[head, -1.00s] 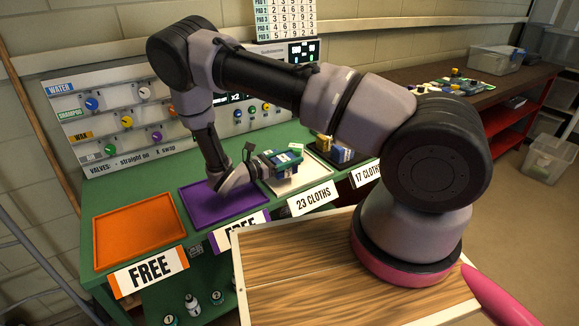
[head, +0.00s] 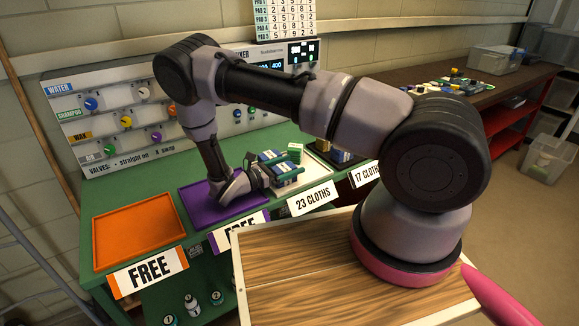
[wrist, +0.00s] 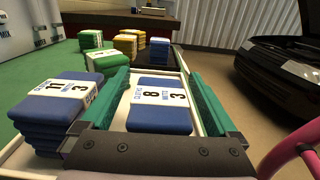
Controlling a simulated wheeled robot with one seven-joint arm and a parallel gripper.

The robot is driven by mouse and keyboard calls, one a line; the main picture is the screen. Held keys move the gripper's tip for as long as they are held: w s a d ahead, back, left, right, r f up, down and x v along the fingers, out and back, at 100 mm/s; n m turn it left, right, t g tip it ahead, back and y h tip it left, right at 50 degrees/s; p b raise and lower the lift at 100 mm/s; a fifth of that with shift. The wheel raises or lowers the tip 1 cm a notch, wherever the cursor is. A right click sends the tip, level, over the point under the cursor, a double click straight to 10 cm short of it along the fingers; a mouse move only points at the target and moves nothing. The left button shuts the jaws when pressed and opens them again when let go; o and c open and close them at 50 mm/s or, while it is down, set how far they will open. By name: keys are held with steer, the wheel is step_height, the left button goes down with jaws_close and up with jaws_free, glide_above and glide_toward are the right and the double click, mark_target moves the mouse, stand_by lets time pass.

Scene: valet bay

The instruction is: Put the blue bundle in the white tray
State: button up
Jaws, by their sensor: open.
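My gripper (head: 284,173) is open over the white tray (head: 322,170), its green fingers on either side of a blue bundle (wrist: 160,118). This bundle has a white band reading 8 and 3 and lies low between the fingers, inside the tray's rim. I cannot tell whether the fingers touch it. A second, taller blue stack (wrist: 52,125) with a band reading 11 and 3 stands to its left in the wrist view. A green bundle (wrist: 107,62) lies beyond them, and it also shows in the head view (head: 295,151).
A dark tray (head: 345,158) with blue, yellow and green bundles stands beyond. The purple tray (head: 195,205) and orange tray (head: 135,235) look empty and have FREE signs. A valve panel (head: 120,120) stands behind the green table. A dark car (wrist: 285,65) is at right.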

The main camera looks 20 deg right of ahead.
steer(key=v, duration=0.7)
steer(key=shift+a+r, duration=0.15)
steer(key=shift+a, duration=0.05)
steer(key=d+r+m+g+y, duration=0.2)
steer(key=r+m+g, duration=0.15)
steer(key=r, duration=0.35)
steer(key=d+r+m+g+y, duration=0.2)
steer(key=r+m+g+y, duration=0.1)
steer(key=r+m, duration=0.3)
step_height(320, 180, up, 13)
steer(key=m+g+y, duration=0.1)
steer(key=m+y, duration=0.3)
steer(key=y, duration=0.2)
glide_above(273, 171)
steer(key=s+d, duration=0.5)
steer(key=d, duration=0.1)
steer(key=s+d+r+m+t+y, duration=0.2)
steer(key=s+r+m+t+y, duration=0.2)
steer(key=r, duration=0.6)
steer(key=s+d+r+m+t+y, duration=0.1)
steer(key=s+r+m+t+y, duration=0.3)
steer(key=s+r+m, duration=0.4)
steer(key=shift+s+d+r+t, duration=0.4)
steer(key=shift+s+r+t, duration=0.15)
steer(key=shift+s+r, duration=0.8)
steer(key=shift+s+f, duration=0.15)
steer(key=shift+f, duration=0.05)
